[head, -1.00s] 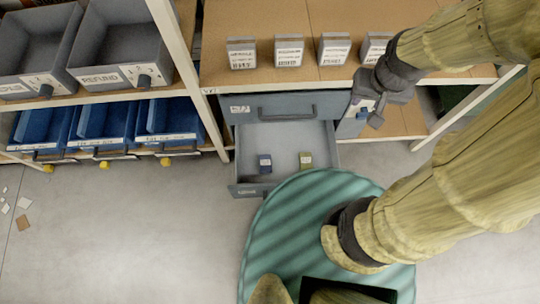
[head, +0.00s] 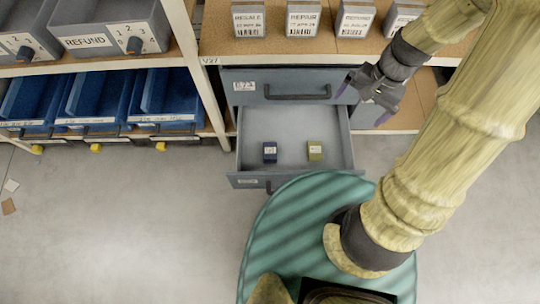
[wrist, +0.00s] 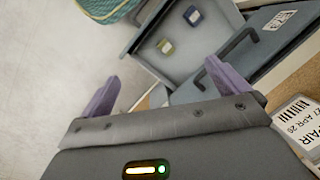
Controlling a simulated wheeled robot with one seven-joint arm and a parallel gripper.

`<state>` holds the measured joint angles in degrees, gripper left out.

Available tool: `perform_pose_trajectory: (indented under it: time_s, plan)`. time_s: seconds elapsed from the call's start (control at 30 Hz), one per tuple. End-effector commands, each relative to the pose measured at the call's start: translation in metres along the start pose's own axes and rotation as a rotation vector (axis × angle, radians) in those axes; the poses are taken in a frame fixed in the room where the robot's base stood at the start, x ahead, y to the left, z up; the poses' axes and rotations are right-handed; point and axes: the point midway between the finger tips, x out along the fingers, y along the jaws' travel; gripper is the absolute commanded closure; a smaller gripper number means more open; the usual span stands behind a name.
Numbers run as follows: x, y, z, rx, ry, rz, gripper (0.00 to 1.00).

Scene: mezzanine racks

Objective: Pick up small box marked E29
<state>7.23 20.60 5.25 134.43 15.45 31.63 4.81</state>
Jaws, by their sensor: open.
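Two small boxes stand apart in an open grey drawer (head: 285,120): a dark blue one (head: 270,152) at left and an olive-yellow one (head: 315,151) at right. Each has a pale label too small to read, so I cannot tell which is E29. In the wrist view the yellow box (wrist: 166,47) and blue box (wrist: 194,16) lie in the drawer beyond my fingers. My gripper (head: 364,102) is open and empty, beside the drawer's upper right. Its two purple fingers show spread in the wrist view (wrist: 162,85).
A closed drawer (head: 295,86) with a bar handle sits above the open one. Labelled grey boxes (head: 302,20) stand on the shelf above. Blue bins (head: 95,100) and a grey REFUND bin (head: 110,28) are at left. The floor at lower left is clear apart from scraps.

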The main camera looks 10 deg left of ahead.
Motion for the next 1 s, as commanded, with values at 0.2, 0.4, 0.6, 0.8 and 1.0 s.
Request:
perform_pose_trajectory:
  time_s: [0.2,0.4,0.6,0.8,1.0]
  plan:
    - [0.100,-0.002,-0.021,0.154,-0.147,-0.063,0.00]
    - [0.177,-0.009,-0.037,0.293,-0.285,-0.130,0.00]
    - [0.252,-0.016,-0.053,0.433,-0.423,-0.206,0.00]
    - [0.326,-0.024,-0.070,0.571,-0.565,-0.291,0.00]
    - [0.398,-0.033,-0.090,0.707,-0.709,-0.387,0.00]
